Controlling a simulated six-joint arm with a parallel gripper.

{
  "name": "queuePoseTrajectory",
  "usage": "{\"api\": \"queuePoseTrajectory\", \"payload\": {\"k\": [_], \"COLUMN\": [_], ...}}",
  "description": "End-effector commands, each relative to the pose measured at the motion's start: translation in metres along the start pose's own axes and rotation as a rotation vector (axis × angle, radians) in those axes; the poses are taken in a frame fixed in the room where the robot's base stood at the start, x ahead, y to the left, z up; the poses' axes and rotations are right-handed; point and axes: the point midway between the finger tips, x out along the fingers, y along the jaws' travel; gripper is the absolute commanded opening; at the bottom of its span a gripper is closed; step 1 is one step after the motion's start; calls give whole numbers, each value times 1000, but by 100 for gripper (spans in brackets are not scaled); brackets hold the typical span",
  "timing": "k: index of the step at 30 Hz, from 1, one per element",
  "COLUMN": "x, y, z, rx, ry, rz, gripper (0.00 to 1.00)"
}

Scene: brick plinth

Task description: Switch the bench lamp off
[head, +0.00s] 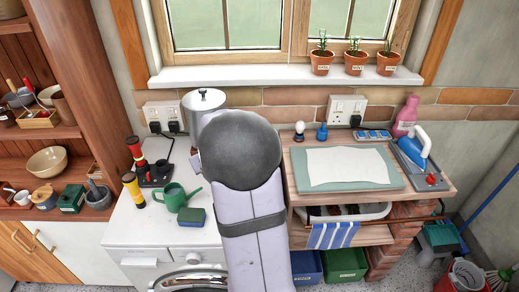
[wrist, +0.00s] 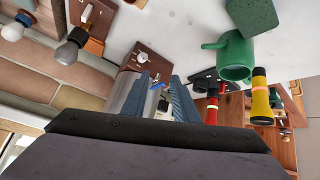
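No thing is plainly marked as the bench lamp. In the wrist view, a grey bulb (wrist: 68,52) shows at the left beside a brown board (wrist: 90,22) with a pale lever. I cannot tell whether any is lit. Another brown board (wrist: 136,56) with a round white knob lies just beyond my gripper (wrist: 163,97). Its blue-grey fingers are apart, with a small blue part visible between them. My arm hides the gripper in the head view.
A metal cylinder (head: 204,100) stands close to my arm. A green watering can (head: 176,198), a sponge (head: 191,217) and two torches (head: 133,188) (head: 135,152) are on the white top at left. A bench (head: 298,185) with an iron (head: 411,151) is at right.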

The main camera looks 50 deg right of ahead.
Motion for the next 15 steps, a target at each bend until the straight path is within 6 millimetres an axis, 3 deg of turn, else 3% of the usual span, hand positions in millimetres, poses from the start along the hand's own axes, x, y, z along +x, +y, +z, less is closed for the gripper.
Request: {"api": "queuePoseTrajectory", "payload": {"k": [1, 3, 6, 10, 15], "x": [12, 26, 39, 48, 52], "y": [30, 64, 102, 132, 146], "z": [10, 24, 43, 61, 69], "rx": [73, 159, 258, 335, 371], "ry": [-15, -17, -12, -5, 3], "rz": [56, 128, 208, 273, 304], "gripper": [27, 27, 27, 27, 27]}}
